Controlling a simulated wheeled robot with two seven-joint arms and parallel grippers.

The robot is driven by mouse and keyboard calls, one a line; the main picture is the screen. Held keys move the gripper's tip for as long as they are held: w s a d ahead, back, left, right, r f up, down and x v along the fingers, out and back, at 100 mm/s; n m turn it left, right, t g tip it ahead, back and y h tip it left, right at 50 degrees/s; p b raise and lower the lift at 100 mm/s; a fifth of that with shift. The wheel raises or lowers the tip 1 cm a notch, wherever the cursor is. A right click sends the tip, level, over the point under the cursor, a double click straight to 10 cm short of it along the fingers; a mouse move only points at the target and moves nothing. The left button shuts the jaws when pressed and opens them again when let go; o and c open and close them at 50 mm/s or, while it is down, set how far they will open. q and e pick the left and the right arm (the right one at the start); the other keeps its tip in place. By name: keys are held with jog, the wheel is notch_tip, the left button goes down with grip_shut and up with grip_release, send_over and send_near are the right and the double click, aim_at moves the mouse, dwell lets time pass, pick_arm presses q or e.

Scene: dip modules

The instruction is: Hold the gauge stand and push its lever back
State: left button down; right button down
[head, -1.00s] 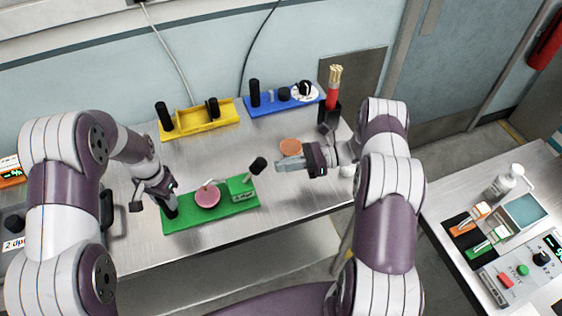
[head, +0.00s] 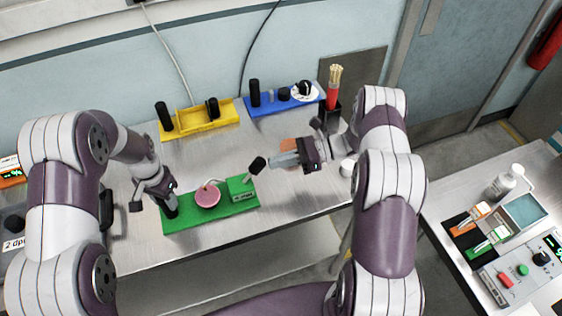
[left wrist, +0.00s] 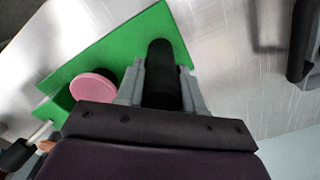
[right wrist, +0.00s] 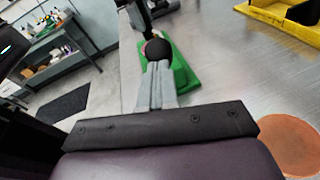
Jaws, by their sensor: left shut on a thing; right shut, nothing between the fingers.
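The gauge stand is a green base (head: 228,210) near the front of the table, with a pink disc (head: 207,197) on top and a raised green block at its right end. A lever with a black knob (head: 257,165) rises from the block, tilted up to the right. My left gripper (head: 171,209) is shut on the stand's black post (left wrist: 161,75) at the left end. My right gripper (head: 272,164) is shut and empty, its tips just right of the knob. In the right wrist view the black knob (right wrist: 157,49) is straight beyond the fingertips; contact cannot be told.
A yellow module (head: 203,118) and a blue module (head: 280,103) stand at the back. A black holder (head: 331,114) with sticks, an orange disc (right wrist: 288,143) and a white cup (head: 347,167) are at the right. The front right of the table is clear.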

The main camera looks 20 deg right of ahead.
jog(key=shift+a+r+h, duration=0.8)
jog(key=shift+r+h, duration=0.25)
jog(key=shift+h, duration=0.15)
jog(key=shift+a+r+n+g+h, duration=0.3)
jog(key=shift+a+r+h, duration=0.2)
jog(key=shift+a+h, duration=0.25)
jog(key=shift+a+r+h, duration=0.45)
jog(key=shift+a+h, duration=0.3)
jog(key=shift+h, duration=0.2)
jog(key=shift+a+r+h, duration=0.4)
jog(key=shift+a+h, duration=0.35)
jog(key=shift+h, duration=0.15)
jog(key=d, duration=0.3)
jog(key=s+d, duration=0.1)
jog(key=shift+s+d+r, duration=0.1)
jog(key=shift+d+r, duration=0.15)
send_near(260, 161)
jog(key=v, duration=0.4)
jog(key=shift+s+d, duration=0.3)
jog(key=shift+s, duration=0.15)
